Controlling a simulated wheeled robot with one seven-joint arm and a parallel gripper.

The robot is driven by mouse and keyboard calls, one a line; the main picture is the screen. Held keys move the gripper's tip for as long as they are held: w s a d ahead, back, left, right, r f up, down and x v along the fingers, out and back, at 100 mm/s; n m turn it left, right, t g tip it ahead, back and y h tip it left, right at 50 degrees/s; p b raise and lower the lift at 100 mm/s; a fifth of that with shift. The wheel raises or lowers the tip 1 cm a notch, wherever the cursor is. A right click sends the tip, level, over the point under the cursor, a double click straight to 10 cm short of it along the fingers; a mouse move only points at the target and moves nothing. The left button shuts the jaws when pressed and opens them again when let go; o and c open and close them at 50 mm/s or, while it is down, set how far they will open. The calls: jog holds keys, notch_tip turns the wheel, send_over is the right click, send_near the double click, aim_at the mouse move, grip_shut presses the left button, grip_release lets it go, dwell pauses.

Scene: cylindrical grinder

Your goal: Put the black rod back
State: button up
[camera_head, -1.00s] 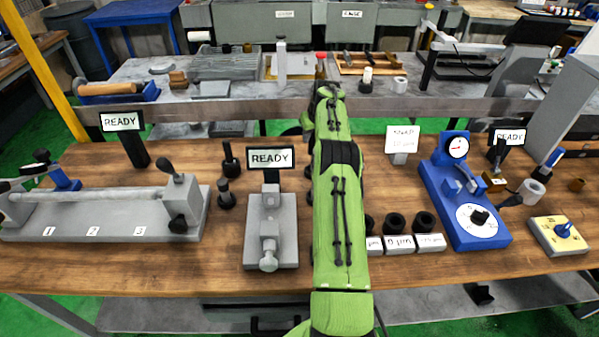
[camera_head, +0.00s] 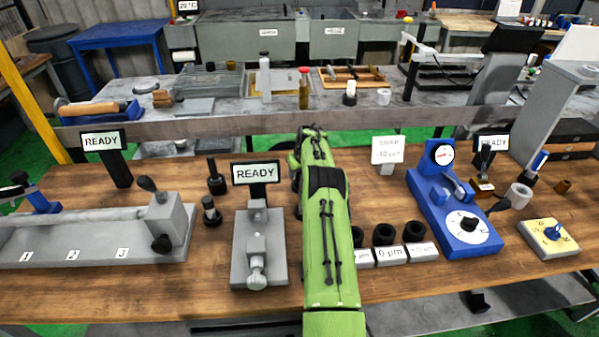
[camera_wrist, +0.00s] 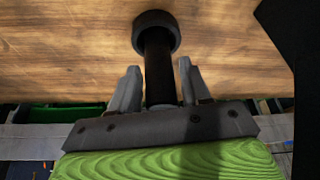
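In the wrist view, a black rod (camera_wrist: 160,78) with a wider round collar at its far end stands out between the fingers of my gripper (camera_wrist: 158,85). The fingers flank it closely on both sides and appear shut on it. The collar end shows against the wooden table top; whether it touches the wood is unclear. In the head view, my green arm hides the gripper and the held rod. Two other dark upright pieces stand on the table left of the arm: a taller one (camera_head: 215,178) and a shorter one (camera_head: 211,212).
A grey fixture (camera_head: 258,245) with a READY screen (camera_head: 256,173) stands just left of my arm. A long grey bench fixture (camera_head: 95,240) is further left. Right of the arm are black rings on white labelled blocks (camera_head: 390,254), a blue dial instrument (camera_head: 458,215) and a yellow block (camera_head: 548,238).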

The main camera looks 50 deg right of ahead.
jog(key=shift+o, duration=0.9)
